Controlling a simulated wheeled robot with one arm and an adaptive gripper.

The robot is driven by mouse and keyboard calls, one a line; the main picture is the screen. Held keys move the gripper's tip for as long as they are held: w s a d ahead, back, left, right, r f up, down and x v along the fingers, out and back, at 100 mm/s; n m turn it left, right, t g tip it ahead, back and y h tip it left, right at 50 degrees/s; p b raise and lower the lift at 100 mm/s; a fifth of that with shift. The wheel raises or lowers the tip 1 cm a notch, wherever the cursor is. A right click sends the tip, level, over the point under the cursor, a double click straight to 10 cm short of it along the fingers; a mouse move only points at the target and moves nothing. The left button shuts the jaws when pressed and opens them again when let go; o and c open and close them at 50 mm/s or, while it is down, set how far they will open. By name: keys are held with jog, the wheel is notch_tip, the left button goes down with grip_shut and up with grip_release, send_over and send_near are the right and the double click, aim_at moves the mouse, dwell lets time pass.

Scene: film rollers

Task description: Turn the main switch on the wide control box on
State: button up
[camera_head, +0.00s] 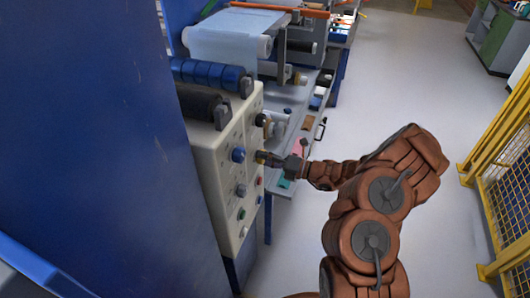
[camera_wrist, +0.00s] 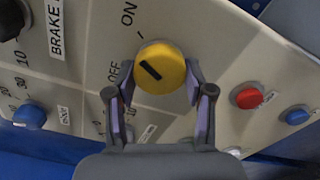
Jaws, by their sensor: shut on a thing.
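The wide control box (camera_head: 213,158) is a cream panel at the left centre of the head view. Its main switch is a round yellow knob (camera_wrist: 161,67) with a black pointer line, beside printed ON and OFF labels in the wrist view. The line slants toward the upper left, roughly between the two labels. My gripper (camera_wrist: 160,88) has one finger on each side of the knob and is shut on it. In the head view my gripper (camera_head: 270,158) reaches the panel face from the right, and the knob is mostly hidden by the fingers.
Close to the switch are a red button (camera_wrist: 247,96), a blue button (camera_wrist: 297,115) and a blue knob (camera_wrist: 30,115). A tall blue cabinet (camera_head: 90,140) fills the left. A yellow fence (camera_head: 500,165) stands at right, with open floor (camera_head: 400,85) between.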

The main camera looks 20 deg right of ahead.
jog(key=shift+r+m+p, duration=0.15)
jog(key=shift+m+p, duration=0.4)
jog(key=shift+m, duration=0.25)
jog(key=o, duration=1.2)
jog(key=shift+c, duration=0.2)
jog(key=shift+d, duration=0.1)
jog(key=v, duration=1.2)
